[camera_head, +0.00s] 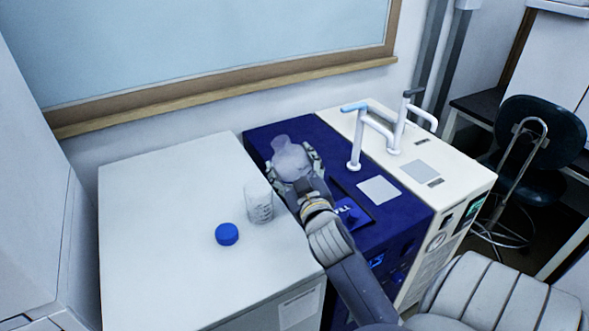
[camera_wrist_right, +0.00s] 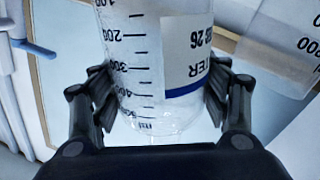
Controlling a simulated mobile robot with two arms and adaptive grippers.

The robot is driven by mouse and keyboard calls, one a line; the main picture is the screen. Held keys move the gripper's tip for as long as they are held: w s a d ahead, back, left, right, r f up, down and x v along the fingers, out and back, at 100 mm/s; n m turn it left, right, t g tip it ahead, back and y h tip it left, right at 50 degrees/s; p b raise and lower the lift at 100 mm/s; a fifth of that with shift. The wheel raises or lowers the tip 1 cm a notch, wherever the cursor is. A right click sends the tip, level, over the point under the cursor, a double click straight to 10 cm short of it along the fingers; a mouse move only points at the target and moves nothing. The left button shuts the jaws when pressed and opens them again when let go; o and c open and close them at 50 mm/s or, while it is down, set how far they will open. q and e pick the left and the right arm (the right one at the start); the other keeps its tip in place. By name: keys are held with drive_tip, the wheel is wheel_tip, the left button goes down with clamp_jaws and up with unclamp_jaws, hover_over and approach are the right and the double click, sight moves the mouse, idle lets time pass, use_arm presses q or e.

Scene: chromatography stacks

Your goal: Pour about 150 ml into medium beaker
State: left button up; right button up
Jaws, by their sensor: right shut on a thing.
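My right gripper (camera_head: 296,168) is shut on a clear bottle (camera_head: 288,157), held above the dark blue unit. In the right wrist view the bottle (camera_wrist_right: 142,65) sits between both fingers, with black graduation marks and a white label partly reading "TER". Its tilt and liquid level are hard to tell. A clear graduated beaker (camera_head: 259,203) stands upright on the white cabinet's right side, left of the gripper and apart from the bottle. It seems to show at the upper right of the wrist view (camera_wrist_right: 283,62). My left gripper is not in view.
A blue cap (camera_head: 227,234) lies on the white cabinet (camera_head: 150,230), left of the beaker. The dark blue unit (camera_head: 405,218) and a cream unit (camera_head: 455,170) with upright white pipes (camera_head: 355,145) stand to the right. The cabinet's left and front top are clear.

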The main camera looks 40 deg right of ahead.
drive_tip(key=shift+s+a+r+p, duration=0.1)
drive_tip(key=shift+r+p, duration=0.2)
drive_tip(key=shift+p, duration=0.1)
drive_tip(key=shift+a+r+n+p, duration=0.2)
drive_tip(key=shift+n+p, duration=0.15)
drive_tip(key=shift+n, duration=0.25)
drive_tip(key=shift+d+n, duration=0.1)
drive_tip(key=shift+n, duration=0.2)
drive_tip(key=shift+f+n+t, duration=0.1)
drive_tip(key=shift+n+t, duration=0.2)
drive_tip(key=shift+d, duration=0.1)
drive_tip(key=shift+d+f+n, duration=0.15)
drive_tip(key=shift+n, duration=0.45)
